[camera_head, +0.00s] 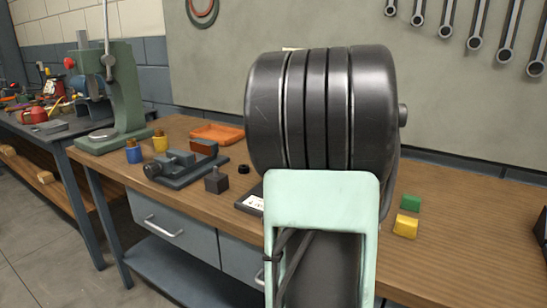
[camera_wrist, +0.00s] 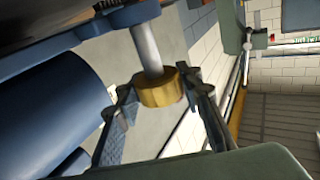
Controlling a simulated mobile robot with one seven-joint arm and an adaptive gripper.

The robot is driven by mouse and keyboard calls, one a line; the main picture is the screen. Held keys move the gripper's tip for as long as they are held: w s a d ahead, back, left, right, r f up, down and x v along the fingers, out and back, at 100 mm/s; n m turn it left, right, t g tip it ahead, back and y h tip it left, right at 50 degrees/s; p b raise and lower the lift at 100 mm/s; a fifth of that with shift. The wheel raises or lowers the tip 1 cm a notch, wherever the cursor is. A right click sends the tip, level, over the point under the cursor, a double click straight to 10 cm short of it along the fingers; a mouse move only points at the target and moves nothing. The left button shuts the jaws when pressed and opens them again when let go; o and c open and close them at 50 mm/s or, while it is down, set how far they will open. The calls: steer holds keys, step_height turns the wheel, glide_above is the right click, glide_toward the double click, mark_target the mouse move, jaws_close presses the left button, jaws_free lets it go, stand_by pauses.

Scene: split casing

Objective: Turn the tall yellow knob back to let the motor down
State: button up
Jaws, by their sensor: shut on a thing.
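In the wrist view, the tall yellow knob (camera_wrist: 158,92) is a brass-coloured cylinder on the end of a grey shaft (camera_wrist: 147,47). The shaft comes out of a blue collar at the top. My gripper (camera_wrist: 160,97) has its two dark fingers on either side of the knob and is shut on it. A large blue cylinder (camera_wrist: 62,105) lies left of the fingers; I cannot tell for sure whether it is the motor. In the head view, the knob and gripper are hidden behind a large dark banded body and pale green part close to the camera.
On the wooden bench (camera_head: 460,250) stand a grey vise (camera_head: 185,168), an orange tray (camera_head: 217,133), a dark block (camera_head: 216,181), a green block (camera_head: 411,202) and a yellow block (camera_head: 406,226). A green press (camera_head: 118,90) stands at left. The bench's right part is mostly clear.

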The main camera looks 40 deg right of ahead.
steer(key=shift+d+r+n+t+y, duration=0.15)
steer(key=shift+r+n+y, duration=0.1)
steer(key=shift+n+y, duration=0.4)
steer(key=shift+d+r+n+t+y, duration=0.1)
steer(key=shift+r+n+t+y, duration=0.2)
steer(key=shift+y, duration=0.65)
steer(key=shift+n+y, duration=0.25)
steer(key=shift+y, duration=0.05)
steer(key=shift+s, duration=0.1)
steer(key=o, duration=1.1)
steer(key=shift+c, duration=0.2)
steer(key=shift+o, duration=0.7)
steer(key=shift+a+f+g, duration=0.1)
steer(key=shift+f+g, duration=0.15)
steer(key=s, duration=1.2)
steer(key=shift+d+f, duration=0.2)
steer(key=shift+f, duration=0.05)
